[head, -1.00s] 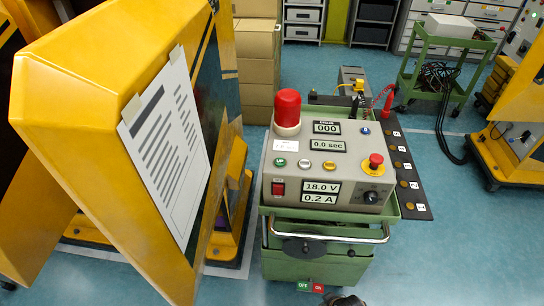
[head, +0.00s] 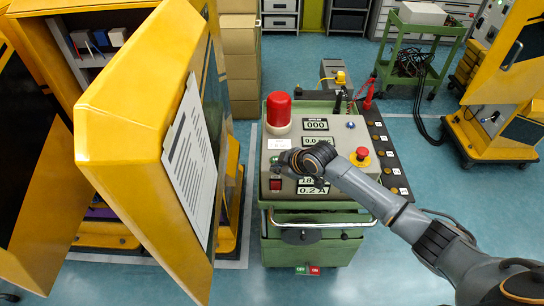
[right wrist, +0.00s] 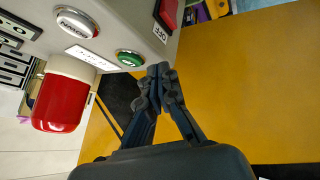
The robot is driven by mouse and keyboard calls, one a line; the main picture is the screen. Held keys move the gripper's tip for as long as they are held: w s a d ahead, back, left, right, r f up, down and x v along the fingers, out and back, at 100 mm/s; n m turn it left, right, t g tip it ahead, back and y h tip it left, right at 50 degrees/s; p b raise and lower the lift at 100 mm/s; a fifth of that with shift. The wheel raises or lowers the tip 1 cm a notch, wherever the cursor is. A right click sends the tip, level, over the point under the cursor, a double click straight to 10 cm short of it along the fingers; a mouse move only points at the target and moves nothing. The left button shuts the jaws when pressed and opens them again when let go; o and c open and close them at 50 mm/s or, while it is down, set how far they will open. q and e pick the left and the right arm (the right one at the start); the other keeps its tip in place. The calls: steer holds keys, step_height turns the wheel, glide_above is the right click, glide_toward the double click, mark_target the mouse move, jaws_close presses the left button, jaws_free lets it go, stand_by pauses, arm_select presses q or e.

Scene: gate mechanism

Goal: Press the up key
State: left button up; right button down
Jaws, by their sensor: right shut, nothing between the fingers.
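The grey control box (head: 350,135) stands on a green cart. In the right wrist view its sloped panel shows a green round button (right wrist: 130,57), which looks like the up key, and a white button (right wrist: 77,22) with lettering like DOWN. My right gripper (right wrist: 160,75) is shut and empty, its fingertips just beside the green button; I cannot tell whether they touch the panel. In the head view the right gripper (head: 283,160) covers the panel's left part and largely hides the buttons there. My left gripper is not in view.
A red lamp (head: 278,110) rises from the box's back left. A red emergency knob (head: 361,154) sits at its right, and a red rocker switch (right wrist: 167,12) is near the green button. A yellow cabinet door (head: 130,90) stands close on the left.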

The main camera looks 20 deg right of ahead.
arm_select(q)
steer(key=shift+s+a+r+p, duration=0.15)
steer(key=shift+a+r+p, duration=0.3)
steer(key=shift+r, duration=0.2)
arm_select(e)
steer(key=w+d+r+n, duration=0.1)
steer(key=w+r+n, duration=0.1)
steer(key=w+r, duration=0.3)
step_height(320, 180, up, 5)
steer(key=shift+w+d+f+t, duration=0.15)
steer(key=shift+w+d+t, duration=0.05)
steer(key=shift+d+t, duration=0.2)
steer(key=b, duration=0.7)
glide_above(276, 160)
steer(key=f, duration=0.7)
steer(key=shift+s+d+f, duration=0.15)
steer(key=shift+s+f, duration=0.1)
steer(key=shift+s, duration=0.05)
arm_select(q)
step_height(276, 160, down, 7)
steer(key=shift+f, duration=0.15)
arm_select(e)
steer(key=shift+f, duration=0.65)
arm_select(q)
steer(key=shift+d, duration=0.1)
arm_select(e)
steer(key=shift+f, duration=0.1)
